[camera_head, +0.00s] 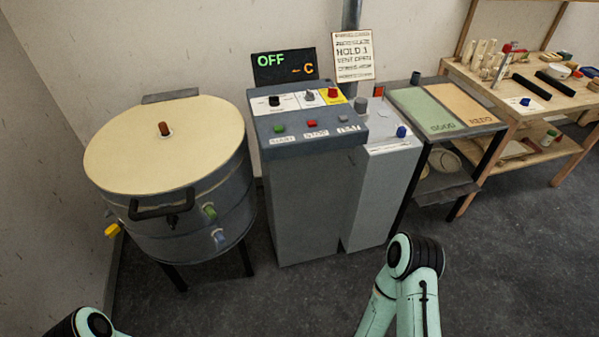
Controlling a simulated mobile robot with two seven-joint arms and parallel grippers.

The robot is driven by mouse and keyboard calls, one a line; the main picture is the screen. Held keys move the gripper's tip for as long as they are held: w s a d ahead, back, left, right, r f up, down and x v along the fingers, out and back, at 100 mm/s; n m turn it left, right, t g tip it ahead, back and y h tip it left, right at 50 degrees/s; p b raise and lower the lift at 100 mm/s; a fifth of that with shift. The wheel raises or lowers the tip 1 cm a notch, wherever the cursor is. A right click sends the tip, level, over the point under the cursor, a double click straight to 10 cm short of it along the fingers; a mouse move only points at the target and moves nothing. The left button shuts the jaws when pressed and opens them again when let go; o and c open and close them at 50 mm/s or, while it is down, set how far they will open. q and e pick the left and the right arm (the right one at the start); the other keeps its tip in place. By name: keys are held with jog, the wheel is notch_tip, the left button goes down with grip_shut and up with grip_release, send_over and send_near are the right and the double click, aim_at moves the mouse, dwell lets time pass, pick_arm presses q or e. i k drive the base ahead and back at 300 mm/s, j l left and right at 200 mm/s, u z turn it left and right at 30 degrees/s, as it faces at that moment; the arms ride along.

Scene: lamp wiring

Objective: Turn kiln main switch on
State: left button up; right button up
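The kiln (160,150) is a round drum with a cream lid at the left. Its control cabinet (305,205) stands right of it. The display (285,67) on top reads "OFF" and "--C". The panel has a black knob (274,101), a grey knob (309,96) and a red knob (332,92) on a yellow plate. The labels are too small to read, so I cannot tell for certain which is the main switch. Below are a green button (280,128) and a red button (310,123). Neither gripper is in view; only links of my arms show at the bottom.
A narrower cabinet (375,185) with a grey knob (361,105) and a blue knob (402,132) adjoins on the right. Beyond are a table with green and tan mats (425,108) and a wooden workbench (500,95). The floor in front is clear.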

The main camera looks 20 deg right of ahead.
aim_at(332, 92)
jog(key=i+l+u, duration=0.1)
jog(key=l, duration=0.35)
jog(key=i+l, duration=0.15)
jog(key=l, duration=0.3)
jog(key=i+l+u, duration=0.15)
jog(key=l, duration=0.3)
jog(key=k, duration=0.05)
